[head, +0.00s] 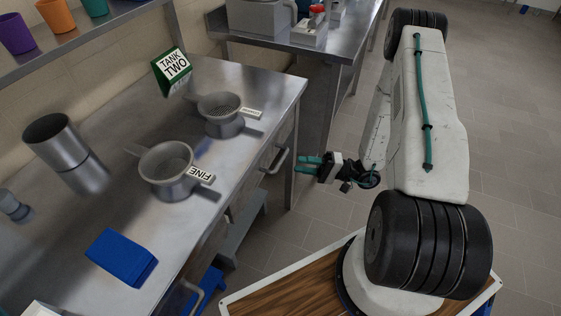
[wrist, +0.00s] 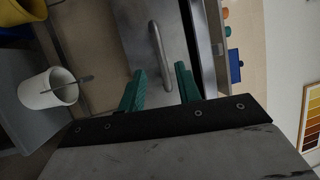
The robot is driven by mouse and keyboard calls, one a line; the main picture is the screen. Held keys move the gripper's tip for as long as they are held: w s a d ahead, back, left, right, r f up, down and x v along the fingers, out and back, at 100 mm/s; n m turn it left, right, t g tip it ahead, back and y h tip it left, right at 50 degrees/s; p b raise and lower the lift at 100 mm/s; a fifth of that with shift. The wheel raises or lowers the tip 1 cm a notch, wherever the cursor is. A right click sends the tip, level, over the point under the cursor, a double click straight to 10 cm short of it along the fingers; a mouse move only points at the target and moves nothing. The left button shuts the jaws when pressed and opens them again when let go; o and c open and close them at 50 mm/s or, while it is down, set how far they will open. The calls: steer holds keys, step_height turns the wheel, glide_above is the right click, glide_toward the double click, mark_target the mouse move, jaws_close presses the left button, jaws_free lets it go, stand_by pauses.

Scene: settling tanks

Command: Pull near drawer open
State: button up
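A grey bar handle (head: 275,160) juts from the front of the steel bench, below its top edge. I cannot tell from labels which drawer is called near. My gripper (head: 303,165) points left at the upper handle, with a small gap between them. In the wrist view the handle (wrist: 158,52) stands on a steel drawer front (wrist: 138,38), ahead of my gripper (wrist: 160,78). Its two green fingers are apart, one to each side of the handle's line, with nothing between them.
The bench top (head: 95,225) carries two strainers (head: 168,170) (head: 222,115), a steel canister (head: 68,150), a blue box (head: 122,257) and a TANK TWO sign (head: 171,71). A white cup (wrist: 48,90) stands on a lower grey surface.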

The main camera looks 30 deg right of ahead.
mark_target(281, 160)
steer(key=shift+n, duration=0.3)
steer(key=x, duration=0.7)
steer(key=shift+w+a+r, duration=0.15)
steer(key=shift+a, duration=0.2)
jaws_close()
